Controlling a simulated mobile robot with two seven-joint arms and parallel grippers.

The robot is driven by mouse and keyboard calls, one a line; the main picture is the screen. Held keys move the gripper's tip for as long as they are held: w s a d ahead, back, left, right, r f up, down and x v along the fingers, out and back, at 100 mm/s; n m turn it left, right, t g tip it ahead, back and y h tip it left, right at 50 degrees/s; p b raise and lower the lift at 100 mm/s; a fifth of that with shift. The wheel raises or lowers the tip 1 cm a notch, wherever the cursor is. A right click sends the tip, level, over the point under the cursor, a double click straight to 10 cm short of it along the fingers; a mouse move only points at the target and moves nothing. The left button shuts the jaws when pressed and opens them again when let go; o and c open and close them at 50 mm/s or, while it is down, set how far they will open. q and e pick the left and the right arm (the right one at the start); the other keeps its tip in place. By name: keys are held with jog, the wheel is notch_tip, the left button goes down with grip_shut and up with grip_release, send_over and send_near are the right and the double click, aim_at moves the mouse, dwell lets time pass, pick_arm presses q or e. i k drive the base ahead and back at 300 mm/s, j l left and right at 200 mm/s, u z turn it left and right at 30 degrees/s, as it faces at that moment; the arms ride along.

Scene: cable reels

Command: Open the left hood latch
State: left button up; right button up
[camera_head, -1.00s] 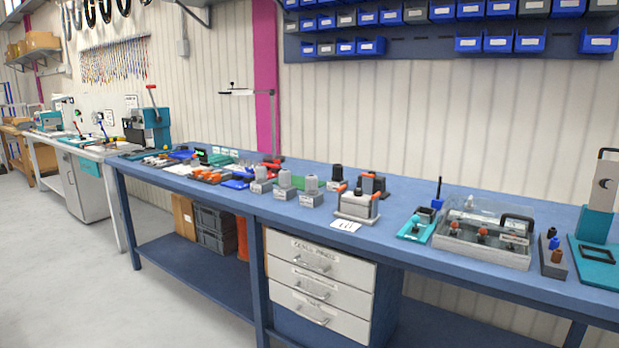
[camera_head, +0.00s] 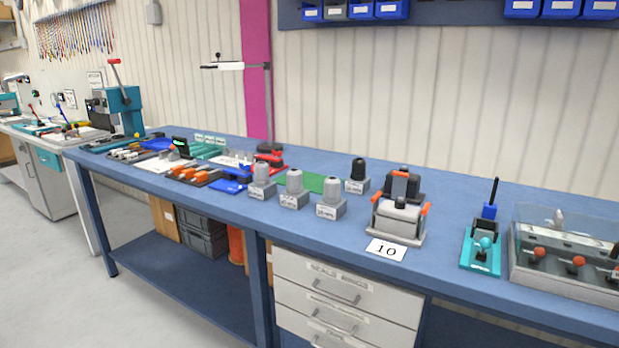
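A grey hooded connector housing (camera_head: 398,218) with orange latches stands on the blue workbench, right of the middle in the head view, behind a white card marked 10 (camera_head: 387,250). One orange latch (camera_head: 375,194) is on its left side and another orange latch (camera_head: 426,208) is on its right side. A dark grey block with an orange part (camera_head: 404,184) stands right behind it. Whether the latches are shut is too small to tell. Neither of my grippers shows in the head view.
Several grey connector hoods on labelled blocks (camera_head: 294,187) stand left of the housing. A teal fixture with a blue-black handle (camera_head: 482,250) and a clear-covered box (camera_head: 565,255) stand to its right. Drawers (camera_head: 347,300) are below the bench (camera_head: 450,225). The floor (camera_head: 60,280) at front left is clear.

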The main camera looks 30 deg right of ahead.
aim_at(374, 200)
jog(key=i+j, duration=0.15)
jog(key=i, duration=0.45)
jog(key=i+j, duration=0.15)
jog(key=i, duration=0.45)
jog(key=i+z, duration=0.2)
jog(key=z, duration=0.3)
jog(key=i+j+z, duration=0.15)
jog(key=z, duration=0.3)
jog(key=i+j+z, duration=0.1)
jog(key=j+z, duration=0.15)
jog(key=z, duration=0.25)
jog(key=i+j+z, duration=0.1)
jog(key=j+z, duration=0.15)
jog(key=z, duration=0.2)
jog(key=j+z, duration=0.3)
jog(key=z, duration=0.2)
jog(key=i, duration=0.05)
